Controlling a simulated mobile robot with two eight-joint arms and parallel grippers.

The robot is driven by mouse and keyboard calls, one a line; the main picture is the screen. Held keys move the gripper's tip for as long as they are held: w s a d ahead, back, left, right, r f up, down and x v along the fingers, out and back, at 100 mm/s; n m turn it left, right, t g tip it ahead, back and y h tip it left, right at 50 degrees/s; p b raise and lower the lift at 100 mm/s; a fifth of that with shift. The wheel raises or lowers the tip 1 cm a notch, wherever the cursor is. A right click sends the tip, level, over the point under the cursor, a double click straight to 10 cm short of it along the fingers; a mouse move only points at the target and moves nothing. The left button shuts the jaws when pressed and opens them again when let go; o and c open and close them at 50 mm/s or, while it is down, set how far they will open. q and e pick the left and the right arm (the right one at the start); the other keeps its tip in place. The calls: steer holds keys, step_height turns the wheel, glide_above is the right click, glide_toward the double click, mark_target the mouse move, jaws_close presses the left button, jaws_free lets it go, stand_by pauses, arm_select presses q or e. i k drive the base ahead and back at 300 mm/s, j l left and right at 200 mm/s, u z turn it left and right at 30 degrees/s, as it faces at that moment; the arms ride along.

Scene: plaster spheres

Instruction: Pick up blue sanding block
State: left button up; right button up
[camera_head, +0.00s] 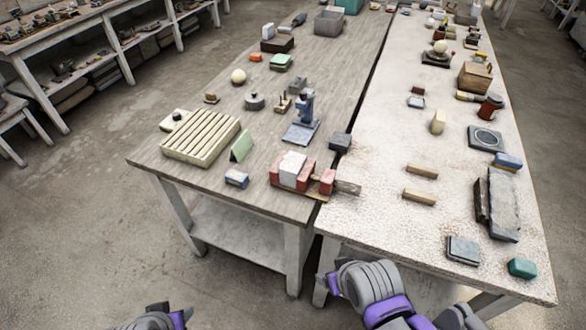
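A small blue block with a pale side (236,178) lies near the front edge of the wooden left table. Another blue block (508,161) lies near the right edge of the pale right table. I cannot tell for sure which one is the sanding block. My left gripper (165,318) is only partly in view at the bottom edge, below and away from the tables. My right gripper (332,284) is low, in front of the right table's front edge. Neither visibly touches a block, and their finger openings are not clear.
Red and white blocks (292,167) stand right of the pale-sided block, with a green wedge (242,146) and slatted rack (200,137) behind it. Stone slabs (503,205), a grey-blue block (463,250) and a green block (522,268) sit front right.

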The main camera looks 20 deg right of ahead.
mark_target(233, 177)
steer(key=i+j+z, duration=0.25)
steer(key=z, duration=0.15)
steer(key=i+j+z, duration=0.5)
steer(key=j+z, duration=0.3)
